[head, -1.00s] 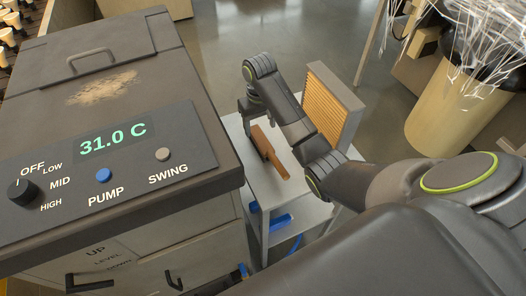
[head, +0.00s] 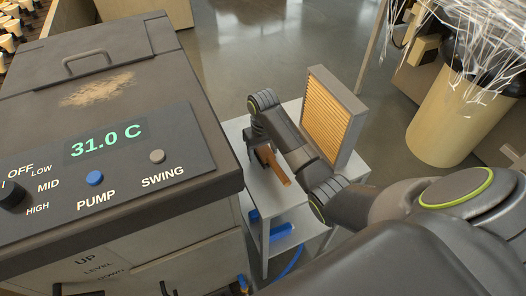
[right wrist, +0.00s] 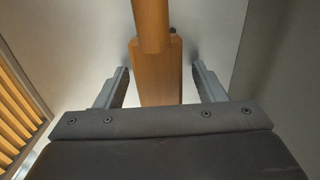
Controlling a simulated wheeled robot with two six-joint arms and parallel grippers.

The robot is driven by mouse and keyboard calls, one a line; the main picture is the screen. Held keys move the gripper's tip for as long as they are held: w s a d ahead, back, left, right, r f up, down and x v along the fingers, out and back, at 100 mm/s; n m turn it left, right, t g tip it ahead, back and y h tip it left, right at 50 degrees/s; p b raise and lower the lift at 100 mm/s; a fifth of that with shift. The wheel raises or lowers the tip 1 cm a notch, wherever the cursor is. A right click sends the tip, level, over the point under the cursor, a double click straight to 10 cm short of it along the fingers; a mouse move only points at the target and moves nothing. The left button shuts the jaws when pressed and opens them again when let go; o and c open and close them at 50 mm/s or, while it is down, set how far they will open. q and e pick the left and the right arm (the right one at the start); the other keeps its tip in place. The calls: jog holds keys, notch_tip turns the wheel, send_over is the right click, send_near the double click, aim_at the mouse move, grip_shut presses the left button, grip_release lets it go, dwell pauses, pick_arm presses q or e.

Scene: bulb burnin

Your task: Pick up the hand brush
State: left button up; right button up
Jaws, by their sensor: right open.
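The hand brush (head: 274,164) is a brown wooden piece lying on the small grey side table, partly hidden by my right arm in the head view. In the right wrist view the brush (right wrist: 160,75) shows a broad wooden block and a rounder handle running toward the top. My right gripper (right wrist: 160,82) is open, with one finger on each side of the wooden block and a gap visible on both sides. In the head view the fingers of my right gripper (head: 262,148) are mostly hidden at the brush. My left gripper is not in view.
A grey-framed panel with tan ribs (head: 325,112) stands on the side table (head: 278,197), close beside my right arm. A grey machine (head: 110,200) with a 31.0 C display stands to the left. A tan bin (head: 460,110) with white strands is at right.

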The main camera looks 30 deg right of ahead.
aim_at(263, 148)
jog(key=shift+c, duration=0.2)
jog(key=c, duration=1.1)
notch_tip(263, 148, up, 5)
jog(key=shift+w, duration=0.1)
notch_tip(263, 148, up, 4)
jog(key=shift+f+p, duration=0.2)
jog(key=shift+p, duration=1)
jog(key=shift+r+p, duration=0.75)
jog(key=shift+p, duration=0.1)
jog(key=o, duration=0.5)
jog(key=shift+c, duration=1.6)
